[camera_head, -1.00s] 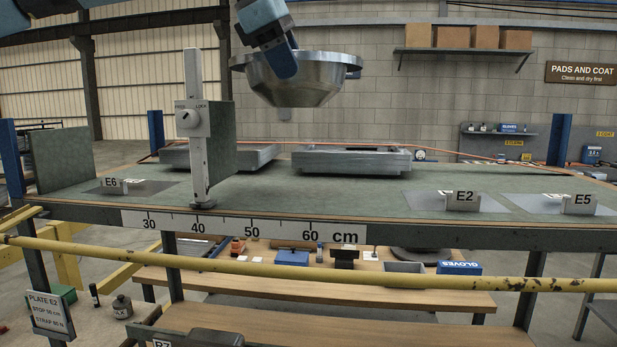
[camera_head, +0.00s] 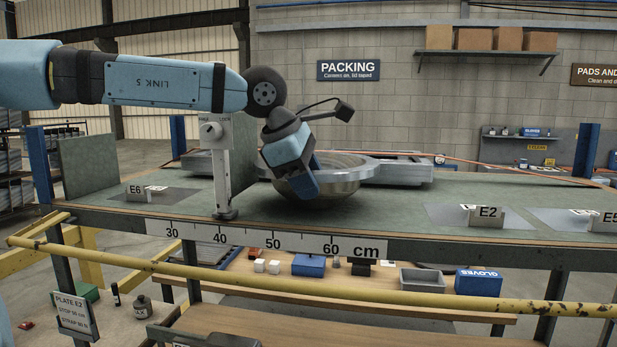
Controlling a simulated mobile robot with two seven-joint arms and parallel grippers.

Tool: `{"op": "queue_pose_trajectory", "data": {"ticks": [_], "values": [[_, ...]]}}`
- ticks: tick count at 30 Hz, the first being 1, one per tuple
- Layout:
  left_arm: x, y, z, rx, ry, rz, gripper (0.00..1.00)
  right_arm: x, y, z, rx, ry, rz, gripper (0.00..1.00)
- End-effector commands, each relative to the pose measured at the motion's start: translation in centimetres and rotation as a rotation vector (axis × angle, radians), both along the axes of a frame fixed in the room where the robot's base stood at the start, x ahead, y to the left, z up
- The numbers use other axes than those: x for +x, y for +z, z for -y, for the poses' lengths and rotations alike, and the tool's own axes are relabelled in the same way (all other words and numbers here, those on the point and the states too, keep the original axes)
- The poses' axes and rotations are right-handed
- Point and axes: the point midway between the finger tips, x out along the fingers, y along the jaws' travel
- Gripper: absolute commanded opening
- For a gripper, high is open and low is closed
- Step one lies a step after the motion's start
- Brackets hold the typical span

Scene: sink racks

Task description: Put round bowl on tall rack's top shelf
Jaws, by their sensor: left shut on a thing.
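The round bowl (camera_head: 335,187) is a shiny metal bowl with a wide rim. It is low over the green top shelf (camera_head: 400,209) of the rack, behind the 50 to 60 marks of the ruler; its base touches the shelf or is very close to it. My left gripper (camera_head: 302,184) is shut on the bowl's near left rim, pointing down. My left arm comes in from the left above the shelf. The gripper hides part of the rim. My right gripper is not in view.
A stop post with a lock knob (camera_head: 221,170) and an upright green plate stand left of the bowl. Grey metal frames (camera_head: 405,169) lie behind it. Label holders E2 (camera_head: 487,214) and E6 (camera_head: 138,192) stand on the shelf. A yellow rail (camera_head: 330,290) runs along the front.

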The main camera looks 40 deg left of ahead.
Motion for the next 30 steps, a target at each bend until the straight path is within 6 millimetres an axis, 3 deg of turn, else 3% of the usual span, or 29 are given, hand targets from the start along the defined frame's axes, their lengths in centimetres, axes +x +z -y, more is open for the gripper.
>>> {"op": "queue_pose_trajectory", "data": {"ticks": [11, 12, 15, 26, 30], "values": [[0.0, -0.6, 0.0, 0.000, 0.000, 0.005, 0.00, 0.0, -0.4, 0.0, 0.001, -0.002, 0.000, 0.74], [0.0, -0.5, 0.0, 0.000, 0.000, 0.001, 0.45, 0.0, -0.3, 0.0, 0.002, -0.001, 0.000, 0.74], [0.0, -0.4, 0.0, 0.000, 0.000, 0.001, 0.63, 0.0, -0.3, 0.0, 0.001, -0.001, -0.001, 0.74], [-0.1, 0.1, 0.0, 0.000, 0.000, 0.002, 0.63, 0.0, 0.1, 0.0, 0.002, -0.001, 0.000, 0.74], [-1.1, 1.9, -0.4, -0.001, 0.002, 0.006, 0.63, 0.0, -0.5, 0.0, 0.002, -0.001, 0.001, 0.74]]}}
